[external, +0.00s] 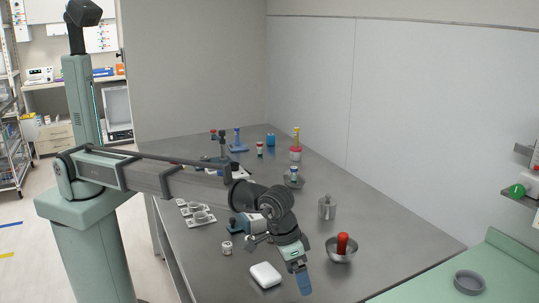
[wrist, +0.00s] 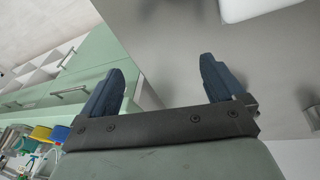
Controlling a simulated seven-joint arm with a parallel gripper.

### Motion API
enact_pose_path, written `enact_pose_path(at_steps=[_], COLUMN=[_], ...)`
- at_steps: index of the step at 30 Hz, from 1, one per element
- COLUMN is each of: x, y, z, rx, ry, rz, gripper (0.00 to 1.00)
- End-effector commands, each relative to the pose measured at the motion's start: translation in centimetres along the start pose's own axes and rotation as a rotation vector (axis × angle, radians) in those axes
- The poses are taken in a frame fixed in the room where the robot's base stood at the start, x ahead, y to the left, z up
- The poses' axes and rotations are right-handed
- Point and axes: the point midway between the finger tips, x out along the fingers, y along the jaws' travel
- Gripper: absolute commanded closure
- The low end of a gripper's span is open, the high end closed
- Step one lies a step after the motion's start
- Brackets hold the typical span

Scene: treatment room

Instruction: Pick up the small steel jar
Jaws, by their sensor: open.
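The small steel jar (external: 327,207) stands upright on the grey steel table (external: 375,220), toward its right side, with a small knob on top. My gripper (external: 302,281) is near the table's front edge, in front of the jar and apart from it, pointing down. In the wrist view my gripper (wrist: 161,80) is open, with its two blue fingers apart and nothing between them. The jar does not show in the wrist view.
A steel bowl (external: 341,256) with a red-handled item (external: 342,242) stands right of my gripper. A white box (external: 265,275) lies to its left, and a small jar (external: 227,248) farther left. Several bottles and stands are at the back. A green counter (external: 490,265) adjoins on the right.

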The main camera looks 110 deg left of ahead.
Motion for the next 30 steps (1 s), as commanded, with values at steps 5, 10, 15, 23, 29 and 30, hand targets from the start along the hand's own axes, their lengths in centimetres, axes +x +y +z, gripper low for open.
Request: enact_pose_path(at_steps=[5, 10, 15, 23, 29, 30], x=[-1.2, -3.0, -4.8, -6.3, -5.2, -4.7], y=[-9.1, -18.1, -25.7, -31.1, -31.9, -32.1], z=[-8.8, -15.5, -19.9, -22.5, -22.6, -22.6], rx=[-0.234, -0.455, -0.638, -0.766, -0.773, -0.773], ry=[0.056, 0.114, 0.166, 0.206, 0.207, 0.208], rz=[-0.127, -0.243, -0.337, -0.401, -0.407, -0.406], gripper=[0.04, 0.04, 0.04, 0.04, 0.04, 0.04])
